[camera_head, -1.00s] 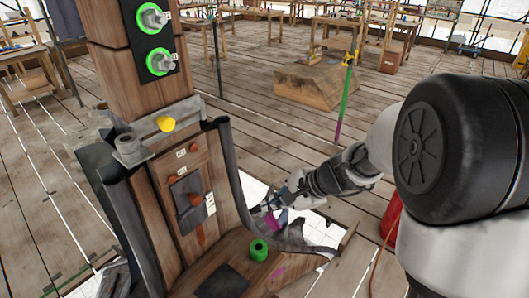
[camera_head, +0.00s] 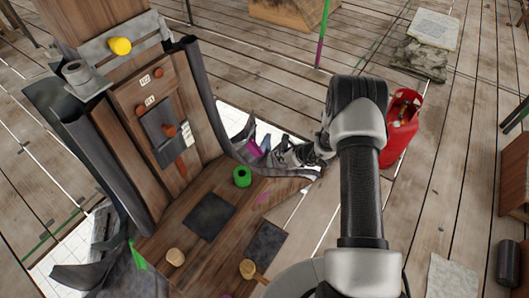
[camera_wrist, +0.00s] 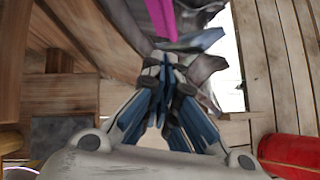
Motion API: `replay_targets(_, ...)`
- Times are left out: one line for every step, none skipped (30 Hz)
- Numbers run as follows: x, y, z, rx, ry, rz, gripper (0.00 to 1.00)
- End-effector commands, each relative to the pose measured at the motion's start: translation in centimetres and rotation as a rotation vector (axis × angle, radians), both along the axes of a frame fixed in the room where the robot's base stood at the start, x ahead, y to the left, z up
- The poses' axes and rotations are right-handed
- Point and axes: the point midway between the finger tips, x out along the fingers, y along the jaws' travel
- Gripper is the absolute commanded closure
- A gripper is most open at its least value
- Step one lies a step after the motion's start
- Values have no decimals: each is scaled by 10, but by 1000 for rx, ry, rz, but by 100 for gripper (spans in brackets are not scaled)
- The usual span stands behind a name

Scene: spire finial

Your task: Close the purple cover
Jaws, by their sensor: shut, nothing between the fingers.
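A grey, crumpled sheet (camera_head: 228,140) stands along the right side of the wooden post's base. A purple patch (camera_head: 254,150) shows on it, and a purple strip (camera_wrist: 161,18) shows at the top of the wrist view. I cannot tell for sure whether this is the cover. My gripper (camera_head: 271,156) is beside the purple patch, at the sheet's right end. In the wrist view my gripper's blue-grey fingers (camera_wrist: 165,62) are shut with nothing between them, just below the grey sheet. Whether they touch it is unclear.
A green roll (camera_head: 242,176) and a mallet (camera_head: 249,269) are on the wooden base. A yellow knob (camera_head: 120,46) sticks out from the grey bracket above. A red container (camera_head: 400,128) stands right of my arm.

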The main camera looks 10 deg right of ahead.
Motion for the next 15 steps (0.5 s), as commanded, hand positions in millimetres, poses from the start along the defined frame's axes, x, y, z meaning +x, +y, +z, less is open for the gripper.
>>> replay_targets(6,6,-12,1,0,4,100)
replay_targets(10,8,-17,-1,-2,4,100)
replay_targets(15,11,-24,0,0,4,100)
replay_targets(19,14,-29,-1,1,5,100)
replay_targets(23,16,-33,-1,-1,6,100)
replay_targets(27,20,-40,0,0,5,100)
replay_targets(31,22,-44,0,-1,6,100)
replay_targets(35,24,-49,0,-1,6,100)
replay_targets(39,27,-54,0,0,5,100)
replay_targets(43,29,-56,-2,-3,5,100)
replay_targets(49,32,-54,-1,-4,5,100)
replay_targets(54,36,-53,-1,-4,6,100)
replay_targets(57,38,-54,-1,-4,6,100)
replay_targets(60,40,-54,-2,-3,5,100)
replay_targets(63,42,-54,-2,-2,6,100)
